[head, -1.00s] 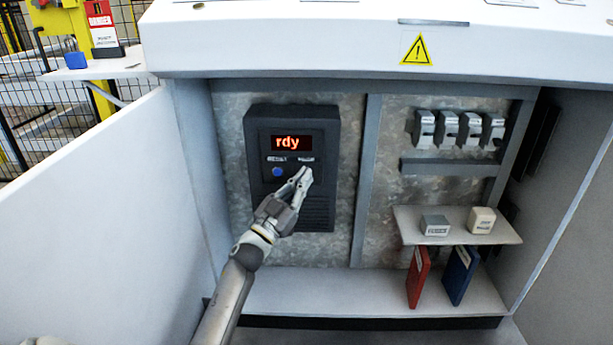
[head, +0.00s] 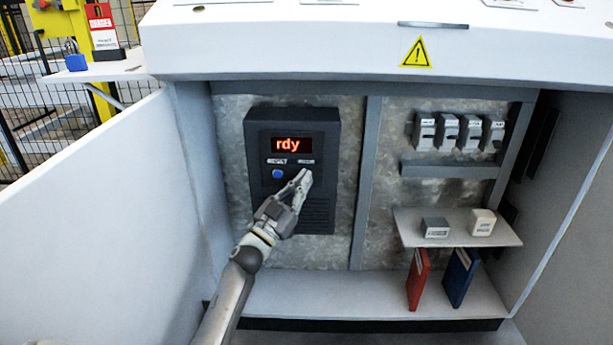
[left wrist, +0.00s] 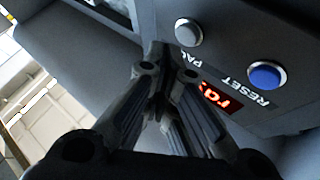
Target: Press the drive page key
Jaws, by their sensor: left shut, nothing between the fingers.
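The dark drive unit (head: 320,208) is mounted on the back panel of the open cabinet. Its red display (head: 292,144) reads "rdy". A blue reset key (head: 277,174) sits below the display at the left.
The open white door (head: 90,215) stands left of my left arm. A small shelf (head: 455,238) with two small boxes juts out at the right, with a red binder (head: 418,278) and a blue binder (head: 461,275) below. The white cabinet top (head: 300,45) overhangs the opening.

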